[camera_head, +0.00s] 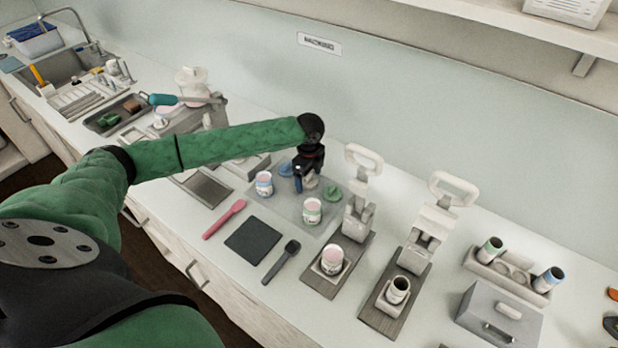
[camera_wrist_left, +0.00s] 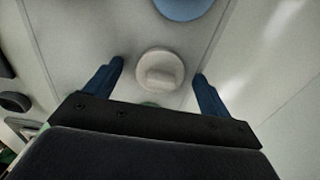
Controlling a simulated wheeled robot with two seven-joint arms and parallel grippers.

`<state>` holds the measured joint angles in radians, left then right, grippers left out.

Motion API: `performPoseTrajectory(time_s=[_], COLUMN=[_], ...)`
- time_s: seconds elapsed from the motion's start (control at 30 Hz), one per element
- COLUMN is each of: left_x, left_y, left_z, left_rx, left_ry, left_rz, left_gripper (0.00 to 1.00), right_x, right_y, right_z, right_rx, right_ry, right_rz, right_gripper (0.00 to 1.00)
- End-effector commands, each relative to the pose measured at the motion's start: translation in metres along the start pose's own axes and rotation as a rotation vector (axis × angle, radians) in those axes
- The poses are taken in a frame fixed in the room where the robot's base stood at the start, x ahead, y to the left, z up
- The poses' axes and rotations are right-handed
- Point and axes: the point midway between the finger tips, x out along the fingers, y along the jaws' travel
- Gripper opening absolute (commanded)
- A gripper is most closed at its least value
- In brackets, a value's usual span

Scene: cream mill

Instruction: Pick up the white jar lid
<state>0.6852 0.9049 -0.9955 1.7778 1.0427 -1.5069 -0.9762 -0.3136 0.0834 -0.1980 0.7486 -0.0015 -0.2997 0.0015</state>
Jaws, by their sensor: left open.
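The white jar lid (camera_wrist_left: 160,70) is a round disc with a raised grip bar, lying on a grey mat (camera_head: 290,222). In the wrist view it sits between the two blue fingers of my left gripper, with a gap on each side. In the head view the lid (camera_head: 312,183) is partly hidden by the gripper. My left gripper (camera_head: 303,184) is open, pointing down over the lid and holding nothing. My right gripper is not in view.
A blue lid (camera_head: 285,169) and a green lid (camera_head: 332,193) flank the white one. A blue-labelled jar (camera_head: 264,184) and a green-labelled jar (camera_head: 312,212) stand close in front. A white hand press (camera_head: 358,212) stands to the right. The wall is behind.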

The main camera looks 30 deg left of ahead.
Motion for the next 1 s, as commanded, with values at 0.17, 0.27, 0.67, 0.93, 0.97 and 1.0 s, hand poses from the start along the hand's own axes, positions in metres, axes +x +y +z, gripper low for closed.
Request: performPoseTrajectory(time_s=[0.17,0.27,0.67,0.93,0.97,1.0], left_x=[0.0,0.0,0.0,-0.006,-0.008,-0.012], left_y=[0.0,0.0,0.0,-0.001,-0.001,-0.001], left_z=[0.0,0.0,0.0,0.0,0.0,0.001], left_rx=[0.0,0.0,-0.001,-0.001,-0.001,-0.002], left_ry=[0.0,0.0,0.0,0.001,0.001,0.001], left_rz=[0.0,0.0,-0.001,-0.002,-0.003,-0.003], left_gripper=[0.82,0.67,0.35,0.35,0.35,0.35], right_x=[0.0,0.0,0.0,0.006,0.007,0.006], right_y=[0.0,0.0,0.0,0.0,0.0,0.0], right_z=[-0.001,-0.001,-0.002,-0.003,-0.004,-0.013], right_rx=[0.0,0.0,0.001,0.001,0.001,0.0], right_ry=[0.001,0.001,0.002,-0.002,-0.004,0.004], right_rz=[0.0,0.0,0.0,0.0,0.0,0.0], right_gripper=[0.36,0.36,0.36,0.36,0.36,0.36])
